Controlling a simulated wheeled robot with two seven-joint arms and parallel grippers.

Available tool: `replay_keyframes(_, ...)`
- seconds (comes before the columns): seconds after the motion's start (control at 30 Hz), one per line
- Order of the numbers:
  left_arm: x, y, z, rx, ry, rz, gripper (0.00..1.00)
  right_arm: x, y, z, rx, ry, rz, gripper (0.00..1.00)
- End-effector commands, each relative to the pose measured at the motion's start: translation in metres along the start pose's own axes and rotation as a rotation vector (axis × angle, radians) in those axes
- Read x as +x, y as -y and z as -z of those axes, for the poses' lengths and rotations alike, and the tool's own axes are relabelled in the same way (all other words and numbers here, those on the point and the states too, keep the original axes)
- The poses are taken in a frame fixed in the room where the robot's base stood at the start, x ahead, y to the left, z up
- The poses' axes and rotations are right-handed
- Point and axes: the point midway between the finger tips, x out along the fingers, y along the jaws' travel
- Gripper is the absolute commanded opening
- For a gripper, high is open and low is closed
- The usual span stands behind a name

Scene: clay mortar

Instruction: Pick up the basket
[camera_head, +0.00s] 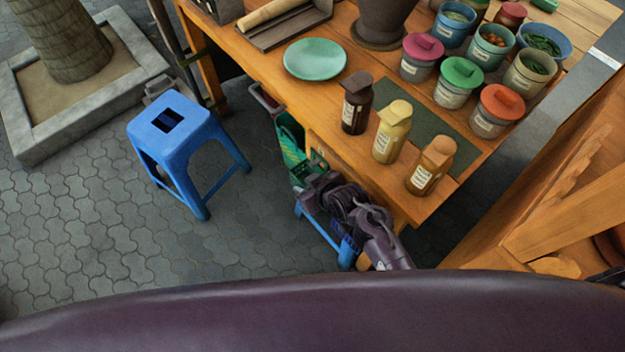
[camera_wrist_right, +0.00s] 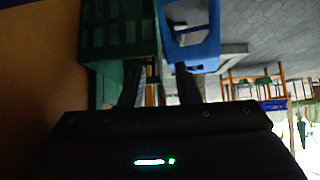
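A green basket (camera_head: 291,140) stands beside the table's near-left side, partly hidden by the table edge and my right arm. Its slatted green side shows at the top left of the right wrist view (camera_wrist_right: 105,35). My right gripper (camera_head: 312,172) is at the basket's near end, low beside the table. In the right wrist view its two dark fingers (camera_wrist_right: 160,85) are apart, with the basket's right edge in line with the gap between them. I cannot tell whether they touch it. My left gripper is not in view.
A blue stool (camera_head: 175,125) stands left of the basket. Blue legs (camera_head: 346,254) show below my right arm. The wooden table (camera_head: 270,38) holds bottles (camera_head: 356,103), lidded jars (camera_head: 458,80) and a green plate (camera_head: 314,59). Paved floor (camera_head: 110,230) at lower left is clear.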

Motion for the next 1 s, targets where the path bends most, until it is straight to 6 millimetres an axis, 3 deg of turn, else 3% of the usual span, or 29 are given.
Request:
replay_keyframes(0.23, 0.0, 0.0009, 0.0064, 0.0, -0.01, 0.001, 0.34, 0.0019, 0.0002, -0.0004, 0.0, 0.0, 0.0, 0.29)
replay_keyframes(0.47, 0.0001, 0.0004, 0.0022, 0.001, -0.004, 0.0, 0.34, 0.0017, 0.0001, -0.0004, 0.0, 0.0, 0.0, 0.0)
replay_keyframes(1.0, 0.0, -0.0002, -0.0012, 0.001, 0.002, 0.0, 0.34, -0.0022, 0.0057, 0.0046, -0.002, -0.002, 0.001, 0.0)
